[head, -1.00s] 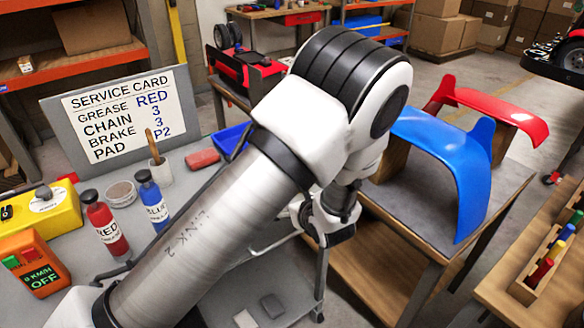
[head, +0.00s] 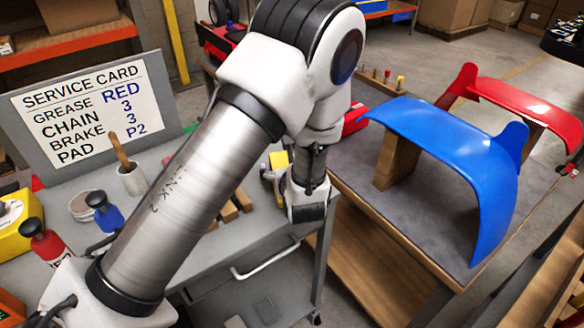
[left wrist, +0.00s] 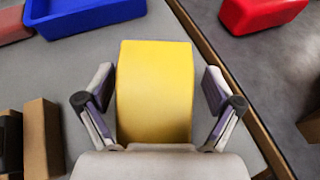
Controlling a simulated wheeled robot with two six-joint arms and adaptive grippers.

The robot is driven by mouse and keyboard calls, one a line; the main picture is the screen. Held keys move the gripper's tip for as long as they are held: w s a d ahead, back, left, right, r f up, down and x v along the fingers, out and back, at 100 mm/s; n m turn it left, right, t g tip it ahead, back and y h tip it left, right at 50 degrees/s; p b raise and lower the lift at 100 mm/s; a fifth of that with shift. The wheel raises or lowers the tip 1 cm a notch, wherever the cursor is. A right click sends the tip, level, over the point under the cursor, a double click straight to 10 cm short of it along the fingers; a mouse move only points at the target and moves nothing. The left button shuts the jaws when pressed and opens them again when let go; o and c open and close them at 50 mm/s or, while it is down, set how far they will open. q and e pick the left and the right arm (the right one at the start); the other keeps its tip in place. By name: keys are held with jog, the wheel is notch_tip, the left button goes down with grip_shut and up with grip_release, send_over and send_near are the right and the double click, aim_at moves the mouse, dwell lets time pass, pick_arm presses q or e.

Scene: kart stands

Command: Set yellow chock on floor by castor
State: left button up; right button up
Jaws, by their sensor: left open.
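The yellow chock (left wrist: 154,95) is in the middle of the left wrist view, on the grey cart top. It also shows in the head view (head: 279,160), partly hidden by my gripper and wrist. My left gripper (left wrist: 157,88) is open, with one finger on each side of the chock and a gap showing beside it. In the head view the left gripper (head: 274,174) is small and partly covered by my arm. A castor (head: 316,319) shows under the cart's near right corner, at the bottom of the head view. My right gripper is not in view.
Wooden blocks (left wrist: 40,135) stand left of the chock, and a blue bin (left wrist: 85,14) lies beyond it. A red object (left wrist: 262,10) is at the upper right. A wooden bench (head: 352,206) with blue and red fenders stands right of the cart, with a narrow floor gap between.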

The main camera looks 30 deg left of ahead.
pick_arm(q)
jog(key=shift+w+a+f, duration=0.2)
jog(key=shift+w+f, duration=0.05)
jog(key=shift+s+r, duration=0.3)
jog(key=shift+s, duration=0.15)
jog(key=shift+c, duration=0.6)
jog(key=shift+s+r, duration=0.15)
jog(key=c, duration=1.4)
